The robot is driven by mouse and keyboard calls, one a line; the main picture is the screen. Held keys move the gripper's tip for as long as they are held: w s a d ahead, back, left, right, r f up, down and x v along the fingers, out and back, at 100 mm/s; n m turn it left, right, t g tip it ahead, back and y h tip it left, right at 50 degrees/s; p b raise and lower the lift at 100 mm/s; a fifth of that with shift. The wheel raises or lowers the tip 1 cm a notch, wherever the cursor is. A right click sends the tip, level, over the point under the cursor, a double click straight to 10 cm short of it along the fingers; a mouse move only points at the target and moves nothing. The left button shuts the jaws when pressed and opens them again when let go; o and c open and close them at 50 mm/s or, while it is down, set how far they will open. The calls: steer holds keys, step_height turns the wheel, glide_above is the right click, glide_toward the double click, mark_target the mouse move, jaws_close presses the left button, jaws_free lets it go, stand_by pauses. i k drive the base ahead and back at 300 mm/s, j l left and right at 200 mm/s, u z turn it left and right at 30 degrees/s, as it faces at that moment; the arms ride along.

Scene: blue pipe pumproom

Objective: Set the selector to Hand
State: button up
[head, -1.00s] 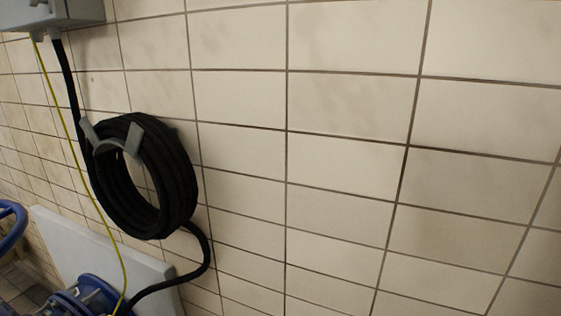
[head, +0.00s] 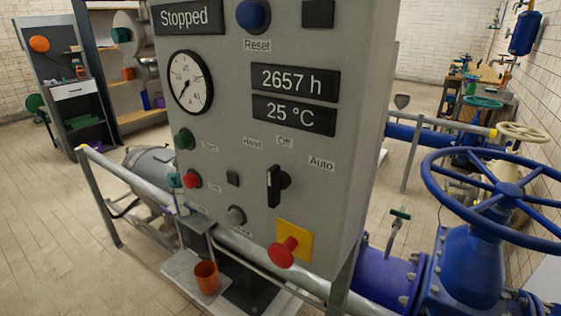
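The selector (head: 274,186) is a black knob with an upright bar handle on the front of a grey control panel (head: 222,120). The labels Hand (head: 252,142), Off (head: 285,140) and Auto (head: 321,163) stand in an arc above it. The bar stands close to vertical, roughly towards Off; its exact pointing is hard to tell at this slant. The display at the top reads Stopped. My gripper is not in view.
A red emergency button (head: 284,252) on a yellow plate sits just below the selector. Green (head: 184,139) and red (head: 191,180) buttons are to its left. A large blue handwheel (head: 508,190) and pipes stand right of the panel. A grey rail (head: 140,177) runs at the left.

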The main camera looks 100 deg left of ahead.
mark_target(278, 180)
steer(key=j+u, duration=0.1)
steer(key=u, duration=0.35)
steer(key=j+u, duration=0.1)
steer(key=u, duration=0.75)
steer(key=j+u, duration=0.15)
steer(key=u, duration=0.3)
